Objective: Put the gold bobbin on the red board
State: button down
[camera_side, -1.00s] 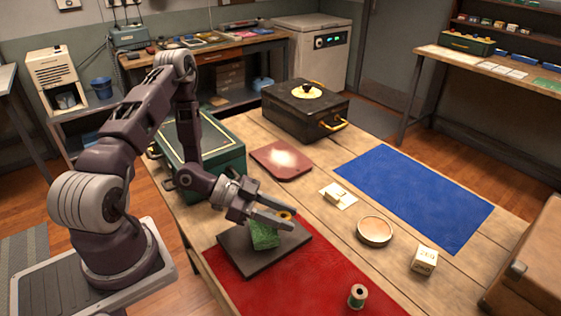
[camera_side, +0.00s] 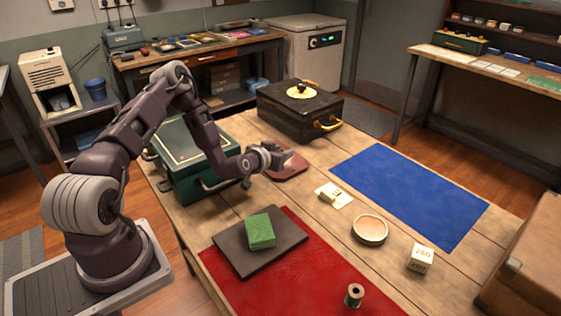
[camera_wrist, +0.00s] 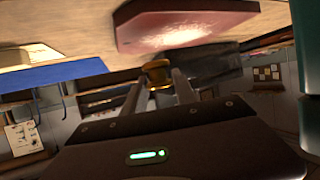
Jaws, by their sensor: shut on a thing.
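The gold bobbin (camera_wrist: 157,73) sits between the two fingers of my gripper (camera_wrist: 158,86) in the wrist view. My gripper is shut on it. In the side view my gripper (camera_side: 284,158) is in front of the red board, and I cannot make out the bobbin there. The red board (camera_side: 291,171) is a flat reddish-brown plate lying on the wooden table, partly hidden by my gripper. It also shows in the wrist view (camera_wrist: 185,25), with a pale shine on it, apart from the bobbin in the picture.
A green case (camera_side: 190,178) and a black box (camera_side: 300,112) flank the board. A green block (camera_side: 261,231) rests on a dark slab (camera_side: 232,256) overlapping a red mat (camera_side: 310,275). A blue mat (camera_side: 410,195), a shallow bowl (camera_side: 370,230) and a spool (camera_side: 354,296) lie elsewhere.

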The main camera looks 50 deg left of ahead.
jog(key=shift+f, duration=1.85)
jog(key=shift+f, duration=0.1)
jog(key=c, duration=1)
grip_release()
